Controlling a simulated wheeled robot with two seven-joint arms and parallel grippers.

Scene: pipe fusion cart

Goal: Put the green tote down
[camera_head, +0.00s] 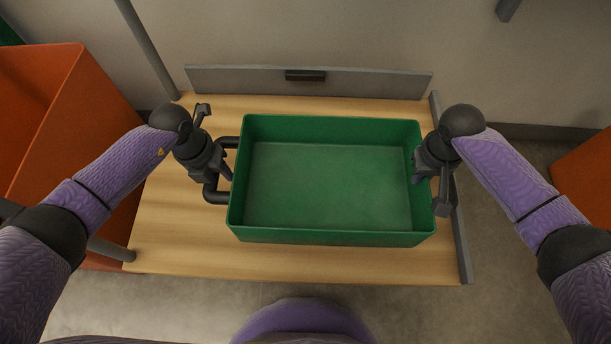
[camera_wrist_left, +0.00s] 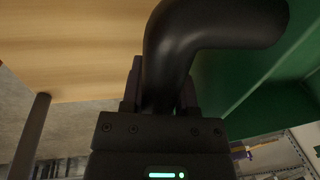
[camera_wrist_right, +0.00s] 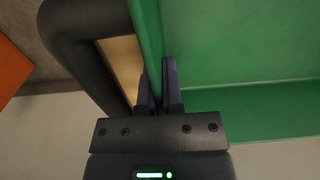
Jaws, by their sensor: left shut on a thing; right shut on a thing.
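The green tote (camera_head: 330,238) is an empty open box, level in the head view, over the wooden shelf (camera_head: 180,240). I cannot tell whether its base touches the wood. My left gripper (camera_head: 224,172) is shut on the black handle (camera_head: 212,196) at the tote's left end; the handle fills the left wrist view (camera_wrist_left: 175,50). My right gripper (camera_head: 428,178) is at the tote's right end. In the right wrist view its fingers (camera_wrist_right: 161,85) are shut on the tote's green end wall (camera_wrist_right: 148,30), beside a black handle (camera_wrist_right: 75,20). The tote's underside is hidden.
A grey back panel (camera_head: 380,84) with a dark block (camera_head: 305,75) stands behind the tote. A grey edge rail (camera_head: 462,245) runs along the shelf's right side. Orange bins stand left (camera_head: 70,110) and right (camera_head: 590,180). Bare wood shows left of and in front of the tote.

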